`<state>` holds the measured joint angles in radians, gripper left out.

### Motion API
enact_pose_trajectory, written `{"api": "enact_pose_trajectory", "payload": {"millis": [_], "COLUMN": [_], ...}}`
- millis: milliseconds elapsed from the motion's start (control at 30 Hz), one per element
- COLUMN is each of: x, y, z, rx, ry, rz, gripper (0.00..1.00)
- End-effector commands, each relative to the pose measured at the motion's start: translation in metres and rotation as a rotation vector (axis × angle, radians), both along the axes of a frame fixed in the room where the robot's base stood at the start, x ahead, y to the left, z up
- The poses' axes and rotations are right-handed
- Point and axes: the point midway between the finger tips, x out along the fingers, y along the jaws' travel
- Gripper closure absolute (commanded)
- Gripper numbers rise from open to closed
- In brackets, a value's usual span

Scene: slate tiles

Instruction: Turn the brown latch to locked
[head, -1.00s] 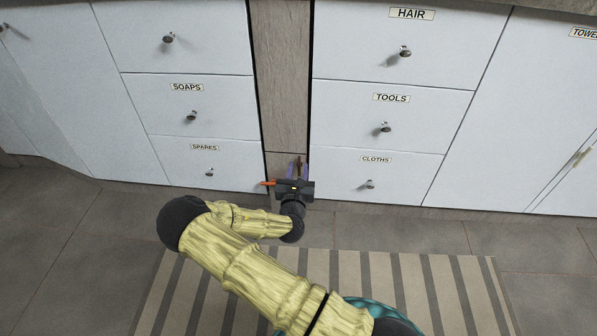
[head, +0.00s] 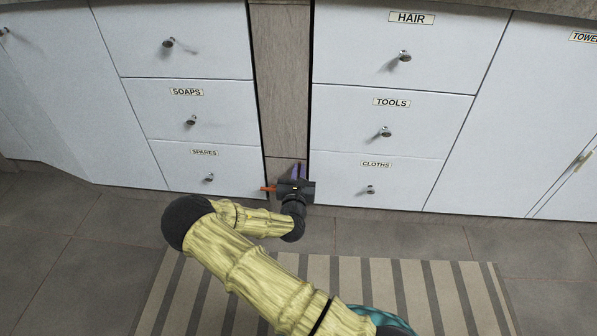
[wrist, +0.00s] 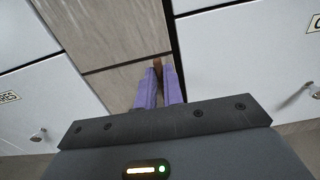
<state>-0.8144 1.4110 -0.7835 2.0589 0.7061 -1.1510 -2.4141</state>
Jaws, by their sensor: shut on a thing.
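The brown latch (wrist: 158,66) is on the wood-grain panel strip between the drawer banks, low down. In the wrist view only its narrow upper end shows, between the tips of my purple fingers; the rest is hidden. My gripper (wrist: 160,82) is shut on the latch. In the head view my gripper (head: 298,171) is at the foot of the strip, and its fingers and dark body cover the latch. I cannot read the latch's exact angle or any locked mark.
A striped mat (head: 430,290) lies on the slate floor (head: 90,270).

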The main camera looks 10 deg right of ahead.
Motion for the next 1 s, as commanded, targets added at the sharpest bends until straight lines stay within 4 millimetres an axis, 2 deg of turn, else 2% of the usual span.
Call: {"api": "enact_pose_trajectory", "payload": {"millis": [367, 1000], "x": [-0.002, -0.006], "y": [-0.004, -0.017], "z": [0.002, -0.005], "rx": [0.157, 0.711], "ry": [-0.049, -0.228], "rz": [0.001, -0.002], "gripper": [1.00, 1.00]}}
